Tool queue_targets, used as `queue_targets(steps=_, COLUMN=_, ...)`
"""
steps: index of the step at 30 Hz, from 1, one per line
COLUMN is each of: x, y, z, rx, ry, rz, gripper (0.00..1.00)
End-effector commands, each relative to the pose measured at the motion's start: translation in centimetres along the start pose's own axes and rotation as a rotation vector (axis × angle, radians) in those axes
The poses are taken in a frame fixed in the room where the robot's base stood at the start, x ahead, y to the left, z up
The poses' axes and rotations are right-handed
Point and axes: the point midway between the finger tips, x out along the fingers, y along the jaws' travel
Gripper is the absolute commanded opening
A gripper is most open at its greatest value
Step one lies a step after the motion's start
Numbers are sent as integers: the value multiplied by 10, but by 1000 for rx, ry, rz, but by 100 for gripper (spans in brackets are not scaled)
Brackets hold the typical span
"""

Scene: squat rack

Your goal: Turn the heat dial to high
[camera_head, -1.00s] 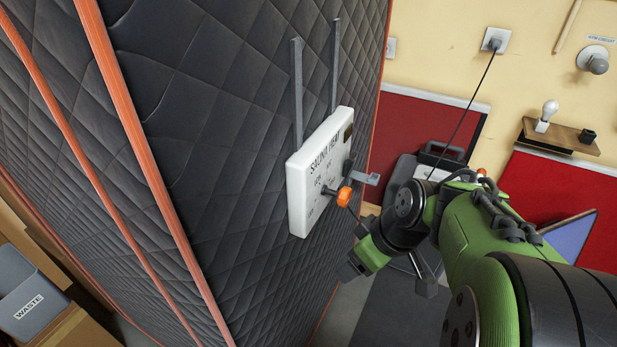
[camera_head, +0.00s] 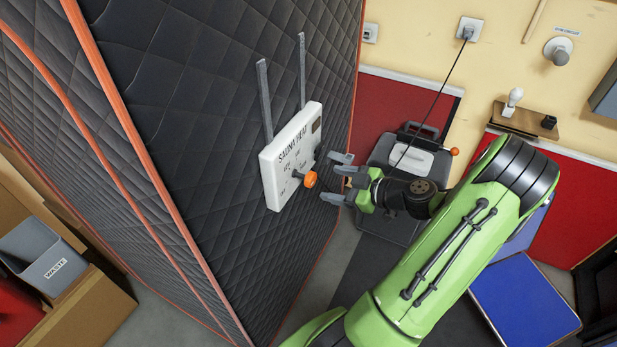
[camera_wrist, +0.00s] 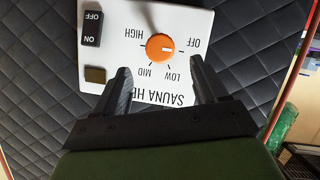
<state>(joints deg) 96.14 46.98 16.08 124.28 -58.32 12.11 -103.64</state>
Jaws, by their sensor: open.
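The orange heat dial (camera_head: 310,180) sticks out from a white control panel (camera_head: 270,183) labelled SAUNA HEAT. In the wrist view the panel (camera_wrist: 198,22) appears upside down. The dial (camera_wrist: 160,47) has OFF to its right, LOW and MID below it and HIGH to its upper left. Its white mark points right, near OFF. My gripper (camera_head: 332,178) is open and empty, just to the right of the dial and facing it. In the wrist view my gripper's two fingers (camera_wrist: 160,67) are spread to either side below the dial, apparently not touching it.
The panel hangs by two grey straps (camera_head: 264,100) on a dark quilted wall (camera_head: 200,130) with orange edging. An ON/OFF switch (camera_wrist: 92,28) sits beside the dial. A dark case (camera_head: 385,160) stands behind my gripper. A grey waste bin (camera_head: 45,262) is at lower left.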

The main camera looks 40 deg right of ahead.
Motion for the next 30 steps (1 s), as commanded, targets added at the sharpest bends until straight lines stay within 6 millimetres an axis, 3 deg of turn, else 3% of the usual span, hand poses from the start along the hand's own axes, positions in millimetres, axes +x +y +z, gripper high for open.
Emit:
queue_targets(steps=3, x=32, y=-1, z=-2, rx=1, ry=4, rz=-7, gripper=72)
queue_targets(steps=9, x=72, y=-1, z=-2, rx=0, ry=1, rz=-4, gripper=72)
queue_targets(steps=14, x=85, y=0, z=-1, rx=1, ry=-1, rz=-1, gripper=72)
queue_targets(steps=21, x=86, y=0, z=0, rx=1, ry=-2, rz=-1, gripper=71)
queue_targets(steps=30, x=85, y=0, z=0, rx=1, ry=-2, rz=-1, gripper=25)
